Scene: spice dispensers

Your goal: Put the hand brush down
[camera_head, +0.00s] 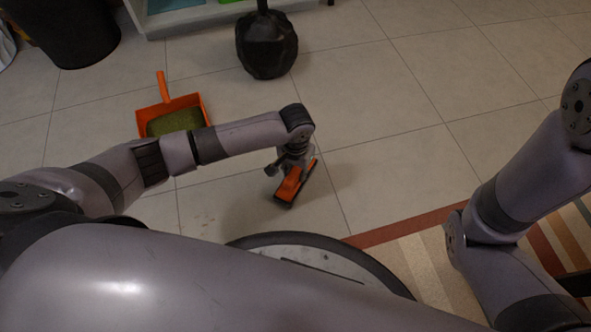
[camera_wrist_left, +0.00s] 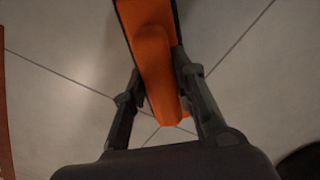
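The orange hand brush (camera_head: 290,186) with a dark edge is at my left gripper (camera_head: 291,165), low over the tiled floor in the head view. In the left wrist view the brush (camera_wrist_left: 155,60) lies between the two dark fingers (camera_wrist_left: 160,92), which close on it from both sides. I cannot tell whether the brush touches the floor. My right gripper is out of view; only my right arm shows at the right of the head view.
An orange dustpan (camera_head: 198,103) holding green-brown matter lies on the floor to the left. A black bin (camera_head: 68,32) and a black rounded object (camera_head: 267,45) stand farther back. A striped rug (camera_head: 425,262) lies at the lower right. Floor tiles right of the brush are clear.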

